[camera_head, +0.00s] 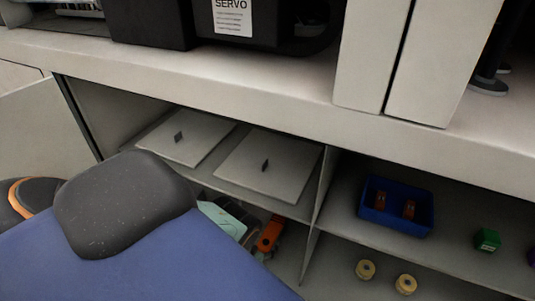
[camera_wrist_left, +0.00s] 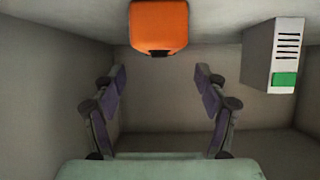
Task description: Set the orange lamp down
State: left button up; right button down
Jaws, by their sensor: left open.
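The orange lamp (camera_head: 269,235) is inside the lower left compartment of the open cabinet, under its middle shelf. In the left wrist view the lamp (camera_wrist_left: 158,26) is at the top centre, beyond the fingertips and apart from them. My left gripper (camera_head: 246,226) is inside the same compartment, just left of the lamp, partly hidden by my own arm. In the left wrist view its fingers (camera_wrist_left: 157,80) are spread wide with nothing between them. What the lamp rests on is hard to tell. My right gripper is not in view.
Two flat grey plates with small handles, a left one (camera_head: 186,137) and a right one (camera_head: 267,164), lie on the shelf above. A divider (camera_head: 318,205) stands to the right. A blue bin (camera_head: 397,207) is beyond it. A grey slotted box (camera_wrist_left: 272,55) stands right of the lamp.

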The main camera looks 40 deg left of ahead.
pick_arm(q)
jog(key=p+v, duration=0.1)
jog(key=v, duration=0.3)
jog(key=shift+r+p, duration=0.1)
jog(key=shift+p, duration=0.3)
jog(key=shift+s+d+r, duration=0.15)
jog(key=shift+s, duration=0.45)
jog(key=shift+d, duration=0.1)
